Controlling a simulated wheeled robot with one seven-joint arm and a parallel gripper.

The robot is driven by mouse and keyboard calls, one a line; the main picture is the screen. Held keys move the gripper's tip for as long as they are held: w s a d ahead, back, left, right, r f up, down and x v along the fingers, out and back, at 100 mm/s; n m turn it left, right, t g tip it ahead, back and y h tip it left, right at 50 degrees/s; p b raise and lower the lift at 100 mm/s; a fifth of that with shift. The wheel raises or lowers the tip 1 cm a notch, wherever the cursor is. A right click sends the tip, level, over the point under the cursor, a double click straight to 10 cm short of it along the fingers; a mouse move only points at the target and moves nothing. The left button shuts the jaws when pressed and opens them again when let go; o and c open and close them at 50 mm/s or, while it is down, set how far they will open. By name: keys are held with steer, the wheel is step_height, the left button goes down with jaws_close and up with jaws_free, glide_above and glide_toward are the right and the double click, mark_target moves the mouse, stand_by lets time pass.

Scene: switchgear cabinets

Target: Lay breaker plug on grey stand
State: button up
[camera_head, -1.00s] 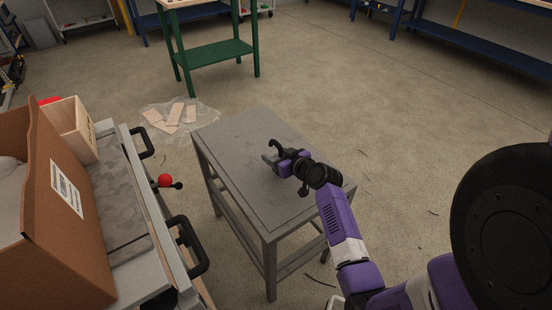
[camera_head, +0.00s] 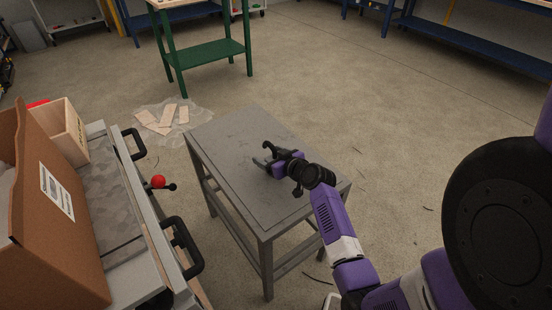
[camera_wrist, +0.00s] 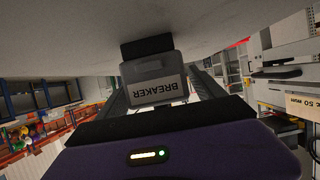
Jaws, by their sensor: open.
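The breaker plug (camera_wrist: 158,88) is a grey block with a black end and a white label reading BREAKER, upside down in the wrist view. It lies at the grey stand's top, between the spread fingers of my gripper (camera_wrist: 160,96). The fingers show a gap on each side of the plug, so my gripper is open. In the head view my gripper (camera_head: 265,156) is low over the middle of the grey stand (camera_head: 222,150). The plug is hard to make out there against the grey top.
At left is a bench with a cardboard box (camera_head: 45,215), black handles (camera_head: 183,248) and a red knob (camera_head: 158,182). A green table (camera_head: 205,52) stands behind, with wooden pieces (camera_head: 165,117) on the floor before it. The stand top around my gripper is clear.

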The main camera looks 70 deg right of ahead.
steer(key=shift+s+a+r, duration=0.2)
steer(key=shift+s+a, duration=0.05)
steer(key=shift+s, duration=0.1)
steer(key=v, duration=1.1)
steer(key=shift+y, duration=0.4)
steer(key=a+f, duration=0.1)
steer(key=a, duration=0.3)
steer(key=a+f, duration=0.1)
steer(key=a, duration=0.2)
steer(key=a+f, duration=0.1)
steer(key=a, duration=0.3)
steer(key=shift+s+a+f, duration=0.1)
steer(key=shift+s+a, duration=0.1)
steer(key=shift+a, duration=0.1)
steer(key=s+a+r+n+t+y, duration=0.15)
steer(key=s+a, duration=0.25)
steer(key=a, duration=0.5)
steer(key=s+a+r+n+y, duration=0.1)
steer(key=s+a+r+n, duration=0.2)
steer(key=a, duration=0.6)
steer(key=s+a+r+n+t+y, duration=0.1)
steer(key=s+a+r+t+y, duration=0.1)
steer(key=s+a+r, duration=0.5)
step_height(320, 180, up, 2)
steer(key=shift+s+a+r+n+y, duration=0.15)
steer(key=shift+a+n+y, duration=0.25)
steer(key=shift+y, duration=0.45)
